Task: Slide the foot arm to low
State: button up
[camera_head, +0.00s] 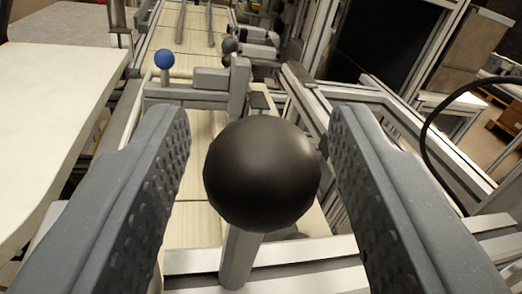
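A large black ball knob (262,174) on a grey lever stem (240,258) stands in the middle of the head camera view. I take it to be the foot arm's handle, though no label shows. My gripper (262,150) is open, with one grey dimpled finger on each side of the knob. A gap shows between the knob and each finger, so neither touches it. The lower part of the stem runs down toward a pale rail, and its base is hidden.
A blue ball knob (164,58) stands on a grey bracket further back. A white table (60,95) lies at the left. Metal frame rails (310,115) and a black cable (428,140) are at the right.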

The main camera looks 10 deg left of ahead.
jog(key=b+v, duration=0.1)
jog(key=v, duration=1.3)
jog(key=shift+w, duration=0.1)
dwell(0.3)
jog(key=s+d+r+m+h+b, duration=0.1)
jog(key=d+r+h, duration=0.1)
jog(key=d+r, duration=0.35)
jog(key=s+d+r+m+h+b, duration=0.1)
jog(key=d+r+m+h, duration=0.1)
jog(key=r, duration=0.7)
jog(key=s+d+r+m+h+b, duration=0.1)
jog(key=d+r+h, duration=0.15)
jog(key=r, duration=0.45)
jog(key=s+d+r+m, duration=0.1)
jog(key=s+d+r, duration=0.2)
jog(key=s+r, duration=0.2)
jog(key=s+d+r+m+b, duration=0.1)
jog(key=s+d+r, duration=0.1)
jog(key=s+r, duration=0.4)
jog(key=s+d+r+g, duration=0.1)
jog(key=s+d+r, duration=0.2)
jog(key=s+r, duration=0.2)
jog(key=s, duration=0.3)
jog(key=shift+s+d+r+m, duration=0.3)
jog(key=shift+s+d+m, duration=0.05)
jog(key=shift+d+m, duration=0.05)
